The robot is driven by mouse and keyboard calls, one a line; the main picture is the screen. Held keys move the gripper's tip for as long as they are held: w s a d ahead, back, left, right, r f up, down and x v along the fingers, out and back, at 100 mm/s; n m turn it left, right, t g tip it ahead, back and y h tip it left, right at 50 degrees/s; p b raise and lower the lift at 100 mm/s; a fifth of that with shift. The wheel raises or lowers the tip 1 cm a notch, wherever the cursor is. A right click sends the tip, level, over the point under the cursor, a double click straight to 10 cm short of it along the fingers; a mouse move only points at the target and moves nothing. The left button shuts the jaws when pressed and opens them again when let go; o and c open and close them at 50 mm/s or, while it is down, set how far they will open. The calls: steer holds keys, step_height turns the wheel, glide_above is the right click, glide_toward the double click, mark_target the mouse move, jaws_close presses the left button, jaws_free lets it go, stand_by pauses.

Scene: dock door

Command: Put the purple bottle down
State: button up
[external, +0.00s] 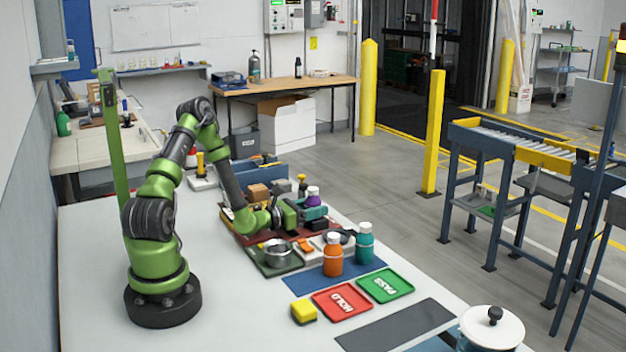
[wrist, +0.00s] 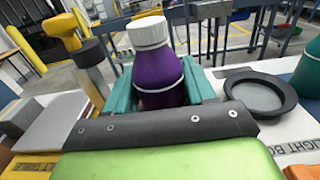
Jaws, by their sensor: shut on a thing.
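The purple bottle (external: 314,200) with a white cap is upright between the fingers of my gripper (external: 311,212). In the wrist view the purple bottle (wrist: 157,75) stands between the two teal fingers of my gripper (wrist: 158,92), which are shut on its body. Its lower part is hidden by the gripper. I cannot tell whether its base touches anything below. My gripper is over the far right part of the dark red tray (external: 240,236), behind the orange bottle (external: 333,258) and the teal bottle (external: 364,245).
In front lie a red HOLD tray (external: 342,302), a green PASS tray (external: 385,286), a yellow sponge (external: 303,311) and a grey mat (external: 395,326). A metal bowl (external: 278,248) sits left of the bottles. The table's front left is clear.

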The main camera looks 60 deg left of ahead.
steer(key=o, duration=1.3)
steer(key=s, duration=0.6)
steer(key=shift+s, duration=0.75)
steer(key=c, duration=0.5)
steer(key=shift+c, duration=1.2)
